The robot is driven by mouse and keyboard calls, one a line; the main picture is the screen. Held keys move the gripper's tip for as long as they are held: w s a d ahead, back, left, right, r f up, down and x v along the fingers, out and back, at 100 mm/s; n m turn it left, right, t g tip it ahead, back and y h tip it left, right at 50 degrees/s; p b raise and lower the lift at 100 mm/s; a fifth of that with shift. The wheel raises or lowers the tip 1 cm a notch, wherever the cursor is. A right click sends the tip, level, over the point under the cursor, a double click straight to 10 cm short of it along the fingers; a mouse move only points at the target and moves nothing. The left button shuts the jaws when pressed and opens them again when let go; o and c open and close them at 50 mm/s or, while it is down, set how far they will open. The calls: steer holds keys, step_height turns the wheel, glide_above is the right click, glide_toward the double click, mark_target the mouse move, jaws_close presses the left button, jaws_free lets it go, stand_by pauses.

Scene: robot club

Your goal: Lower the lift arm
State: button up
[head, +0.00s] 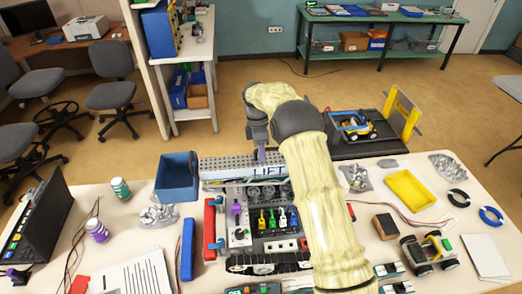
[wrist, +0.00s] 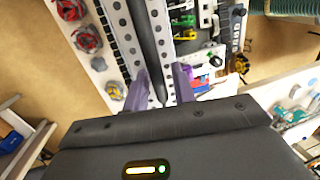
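The lift arm looks to be the long grey beam with holes (head: 222,162) at the back of the machine on the table, above a panel marked LIFT (head: 272,171). My gripper (head: 261,154) points down at this beam in the head view. In the wrist view its two purple fingers (wrist: 163,85) stand apart, one on each side of a dark bar (wrist: 152,40). A small gap seems to show beside the bar; contact is not clear. My arm hides the right part of the machine in the head view.
A blue bin (head: 176,178) stands left of the machine. Small coloured levers (head: 272,219) stand in front of the beam. A yellow tray (head: 410,189), a dark block (head: 385,226) and a small wheeled robot (head: 430,252) are to the right. A red bar (head: 209,230) lies left of the levers.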

steer(key=shift+w+a, duration=0.1)
steer(key=shift+r, duration=0.15)
steer(key=p+v, duration=0.6)
steer(key=v, duration=1.1)
steer(key=shift+w, duration=0.1)
stand_by(0.7)
